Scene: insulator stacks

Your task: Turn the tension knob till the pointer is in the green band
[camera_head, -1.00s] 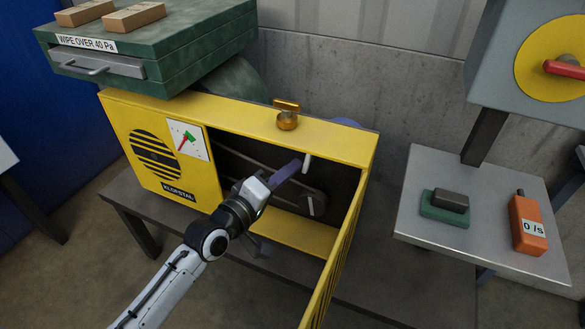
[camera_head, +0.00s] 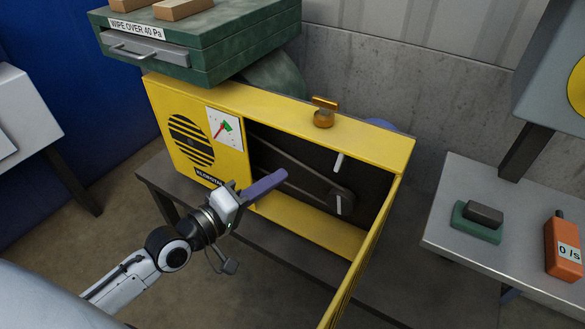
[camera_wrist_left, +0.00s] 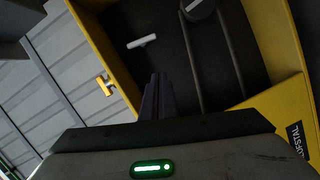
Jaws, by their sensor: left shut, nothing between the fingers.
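The yellow housing (camera_head: 290,108) stands open at its front. Its white dial (camera_head: 224,129) has a red pointer and a green band; the pointer lies close to the green, but is too small to tell if inside it. A white bar handle (camera_head: 339,162) stands out from the dark interior, and shows in the wrist view (camera_wrist_left: 142,41). A brass T-shaped knob (camera_head: 323,118) sits on top of the housing, also in the wrist view (camera_wrist_left: 105,86). Which is the tension knob I cannot tell. My left gripper (camera_head: 284,174) is shut and empty, clear of both.
A belt runs to a pulley (camera_head: 340,201) inside the housing. A yellow door (camera_head: 368,255) stands open at right. A metal table (camera_head: 480,262) at right holds a green-based block (camera_head: 478,221) and an orange meter (camera_head: 563,247).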

